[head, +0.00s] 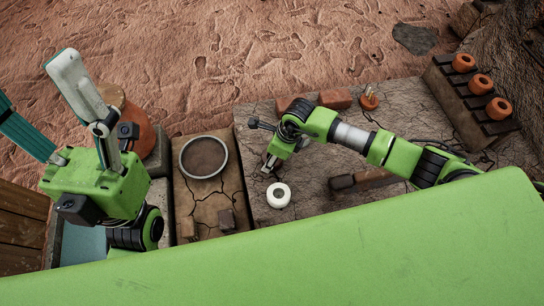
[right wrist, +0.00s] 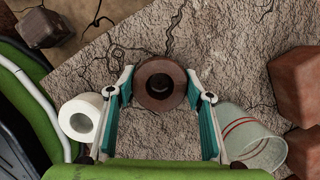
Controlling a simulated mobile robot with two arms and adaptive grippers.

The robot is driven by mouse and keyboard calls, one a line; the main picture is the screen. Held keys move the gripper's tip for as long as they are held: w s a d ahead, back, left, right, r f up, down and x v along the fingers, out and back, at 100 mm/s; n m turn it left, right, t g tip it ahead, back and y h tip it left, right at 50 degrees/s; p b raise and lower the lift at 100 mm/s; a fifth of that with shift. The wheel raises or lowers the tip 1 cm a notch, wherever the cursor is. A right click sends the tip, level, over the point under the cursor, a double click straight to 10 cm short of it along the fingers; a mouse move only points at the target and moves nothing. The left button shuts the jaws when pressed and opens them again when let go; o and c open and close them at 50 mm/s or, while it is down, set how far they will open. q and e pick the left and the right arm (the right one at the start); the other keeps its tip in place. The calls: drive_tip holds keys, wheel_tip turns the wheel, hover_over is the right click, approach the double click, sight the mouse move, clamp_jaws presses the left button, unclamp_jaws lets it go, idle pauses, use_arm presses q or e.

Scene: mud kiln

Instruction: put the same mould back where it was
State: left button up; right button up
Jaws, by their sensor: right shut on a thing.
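In the right wrist view a round brown mould (right wrist: 161,98) with a dark hollow in its middle sits between the two fingers of my right gripper (right wrist: 162,100). The gripper is shut on it. In the head view my right gripper (head: 270,163) is over the cracked slab, just behind a white ring-shaped roll (head: 278,195); the mould is hidden there. My left gripper (head: 35,80) is open and empty at the far left, its fingers spread apart.
A dark rack (head: 455,97) with three orange round pieces stands at the right. Bricks (head: 335,98) and a small orange pot (head: 369,102) lie at the slab's back. A striped cup (right wrist: 252,138) is beside my right gripper. A round-rimmed sieve (head: 203,140) lies left.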

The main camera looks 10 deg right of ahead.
drive_tip(key=o, duration=1.3)
drive_tip(key=shift+f, duration=0.1)
drive_tip(key=shift+c, duration=0.2)
